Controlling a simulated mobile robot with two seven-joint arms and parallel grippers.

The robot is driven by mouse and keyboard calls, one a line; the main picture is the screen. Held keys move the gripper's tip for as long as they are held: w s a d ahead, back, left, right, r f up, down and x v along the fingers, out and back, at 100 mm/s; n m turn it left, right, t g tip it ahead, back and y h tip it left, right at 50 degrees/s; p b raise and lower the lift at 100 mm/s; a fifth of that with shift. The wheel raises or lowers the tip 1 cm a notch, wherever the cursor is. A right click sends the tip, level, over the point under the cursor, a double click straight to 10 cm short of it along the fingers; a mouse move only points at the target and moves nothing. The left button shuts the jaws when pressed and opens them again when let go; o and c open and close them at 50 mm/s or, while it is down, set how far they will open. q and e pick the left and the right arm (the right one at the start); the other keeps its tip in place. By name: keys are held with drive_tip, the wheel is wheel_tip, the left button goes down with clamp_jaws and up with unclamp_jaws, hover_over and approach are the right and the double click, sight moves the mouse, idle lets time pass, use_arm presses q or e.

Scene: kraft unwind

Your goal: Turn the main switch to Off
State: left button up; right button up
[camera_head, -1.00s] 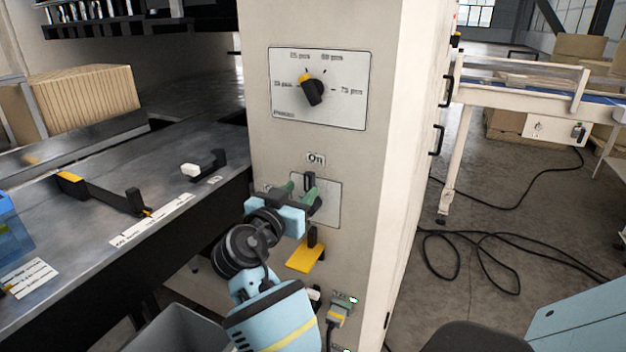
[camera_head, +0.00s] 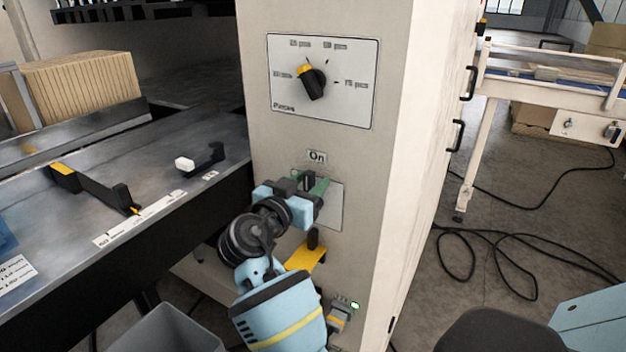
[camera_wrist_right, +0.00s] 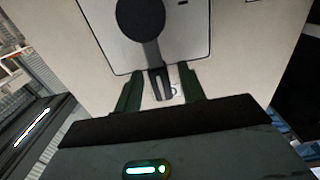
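The main switch (camera_head: 309,180) is a black handle on a light plate (camera_head: 335,206) on the cream cabinet, with an "On" label (camera_head: 317,156) above it. The handle points up toward that label. My right gripper (camera_head: 308,187) is at the switch and hides part of it. In the right wrist view the switch's round hub (camera_wrist_right: 140,17) is at the top, and its handle reaches down between the green fingertips of the right gripper (camera_wrist_right: 160,90). The fingers are apart, with a gap on both sides of the handle. My left gripper is not in view.
A black and yellow selector knob (camera_head: 311,82) sits on a plate above. A yellow plate (camera_head: 305,257) with a black knob juts out just below the switch. A metal table (camera_head: 130,185) is on the left, a grey bin (camera_head: 170,330) below. Cables (camera_head: 500,250) lie on the floor right.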

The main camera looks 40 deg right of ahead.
drive_tip(key=shift+a, duration=0.1)
drive_tip(key=shift+c, duration=0.4)
clamp_jaws()
